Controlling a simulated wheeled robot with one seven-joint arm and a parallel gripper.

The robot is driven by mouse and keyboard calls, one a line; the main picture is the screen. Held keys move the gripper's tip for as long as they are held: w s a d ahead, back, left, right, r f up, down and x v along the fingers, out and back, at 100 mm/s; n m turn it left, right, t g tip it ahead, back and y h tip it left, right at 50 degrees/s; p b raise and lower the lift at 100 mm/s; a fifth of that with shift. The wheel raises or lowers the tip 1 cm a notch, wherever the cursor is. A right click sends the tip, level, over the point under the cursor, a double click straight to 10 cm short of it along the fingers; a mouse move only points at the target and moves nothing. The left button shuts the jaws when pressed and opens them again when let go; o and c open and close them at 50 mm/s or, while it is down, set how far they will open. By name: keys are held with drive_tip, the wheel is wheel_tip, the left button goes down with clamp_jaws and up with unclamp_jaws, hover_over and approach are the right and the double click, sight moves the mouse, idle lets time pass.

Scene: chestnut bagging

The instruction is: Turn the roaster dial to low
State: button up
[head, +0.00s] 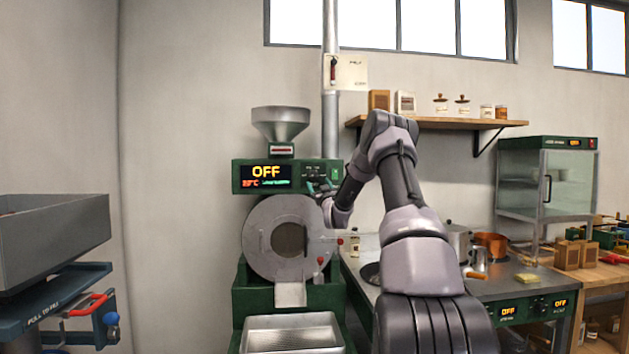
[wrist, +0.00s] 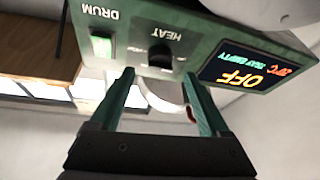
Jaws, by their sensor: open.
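The roaster (head: 257,227) stands left of centre in the head view, with a round grey drum front and a green control panel on top. Its display (head: 266,174) reads OFF in orange; in the wrist view the display (wrist: 243,72) appears upside down with OFF and TRAY EMPTY. The black dial (wrist: 160,56), marked HEAT, sits on the panel. My gripper (wrist: 158,75) is open and empty, its two green fingers pointing at the panel, with the dial in the gap between the fingertips. In the head view my gripper (head: 320,189) is at the panel's right end, small and partly hidden.
A lit green DRUM switch (wrist: 102,46) is beside the dial. A hopper (head: 281,126) tops the roaster and a metal tray (head: 292,334) is below it. A counter (head: 513,283) with pots is to the right, under a wall shelf (head: 445,123). A grey bin (head: 52,238) is at left.

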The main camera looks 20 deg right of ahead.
sight(314, 177)
drive_tip(key=shift+x, duration=2.8)
clamp_jaws()
